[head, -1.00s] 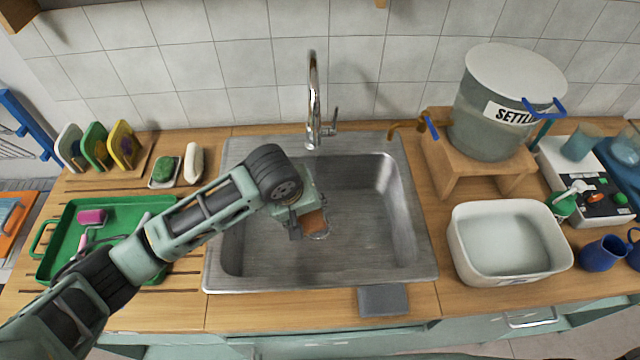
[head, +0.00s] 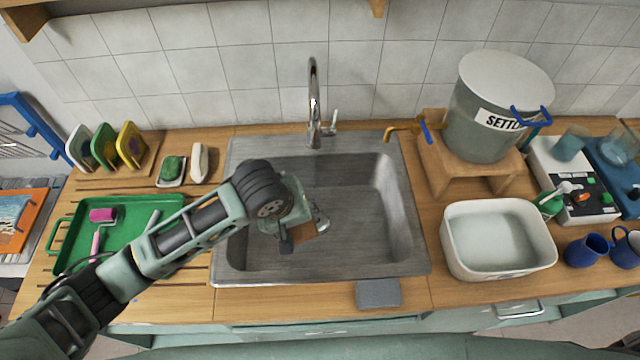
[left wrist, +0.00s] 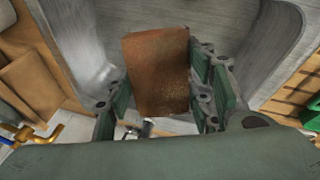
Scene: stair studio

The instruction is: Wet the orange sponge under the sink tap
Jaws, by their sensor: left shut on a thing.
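The orange sponge (left wrist: 157,72) is a rust-orange block gripped between the green fingers of my left gripper (left wrist: 160,98). In the head view only a small orange part of the sponge (head: 303,231) shows below the gripper (head: 303,232); the rest is hidden. The gripper holds it over the basin of the steel sink (head: 350,255). The chrome sink tap (head: 314,100) stands upright at the back rim, behind the gripper. No water stream is visible. I cannot tell whether the sponge is wet. My right gripper is not in view.
A white tub (head: 497,265) and a lidded tank (head: 490,110) on a wooden stand, with a brass tap (head: 403,130), are right of the sink. A green tray (head: 150,225) and soap dish (head: 171,170) are left. The basin's right side is clear.

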